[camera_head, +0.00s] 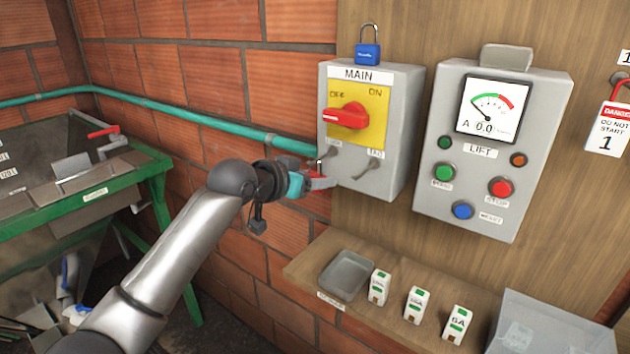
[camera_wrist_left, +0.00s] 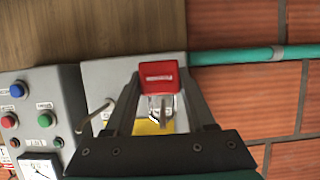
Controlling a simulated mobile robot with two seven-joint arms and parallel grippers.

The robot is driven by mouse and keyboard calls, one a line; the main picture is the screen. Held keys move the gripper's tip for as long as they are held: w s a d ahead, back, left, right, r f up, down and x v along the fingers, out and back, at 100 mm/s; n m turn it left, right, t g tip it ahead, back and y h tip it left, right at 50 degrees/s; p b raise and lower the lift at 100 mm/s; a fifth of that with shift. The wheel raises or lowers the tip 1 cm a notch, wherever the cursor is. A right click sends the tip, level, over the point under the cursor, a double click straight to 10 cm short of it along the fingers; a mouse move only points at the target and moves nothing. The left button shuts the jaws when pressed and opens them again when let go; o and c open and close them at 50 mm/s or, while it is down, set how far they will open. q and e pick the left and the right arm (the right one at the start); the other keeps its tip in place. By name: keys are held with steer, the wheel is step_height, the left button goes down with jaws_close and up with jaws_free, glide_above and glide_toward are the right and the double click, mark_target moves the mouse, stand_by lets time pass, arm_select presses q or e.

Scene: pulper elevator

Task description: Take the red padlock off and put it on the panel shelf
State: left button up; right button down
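The red padlock (camera_head: 316,171) is at the lower left of the grey MAIN switch box (camera_head: 395,150). In the left wrist view the red padlock (camera_wrist_left: 160,76) lies between my left fingertips, which touch its sides; its shackle shows below the red body. My left gripper (camera_head: 322,180) is shut on it. Whether the shackle still passes through a lug is hidden. The red rotary switch (camera_head: 346,116) points toward OFF. The panel shelf (camera_head: 310,268) is below, with a grey tray (camera_head: 345,276) on its left part. My right gripper is not in view.
A blue padlock (camera_head: 368,53) stands on top of the MAIN box. Several small white labelled blocks (camera_head: 417,305) stand on the shelf, right of the tray. The LIFT box (camera_head: 540,150) is to the right. A teal pipe (camera_head: 230,130) runs along the brick wall.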

arm_select(q)
jaws_close()
steer(key=shift+r, duration=0.1)
stand_by(0.3)
steer(key=shift+r, duration=0.65)
steer(key=s+a+b, duration=0.1)
steer(key=s+a, duration=0.9)
steer(key=s, duration=0.4)
steer(key=s+a+f+n+t+y+b, duration=0.1)
steer(key=a+f+n+t+y+b, duration=0.1)
steer(key=a+f+n+y+b, duration=0.2)
steer(key=shift+s+a+f+n+t+y+b, duration=0.35)
steer(key=shift+a+n+y+b, duration=0.35)
steer(key=shift+n+y+b, duration=1.2)
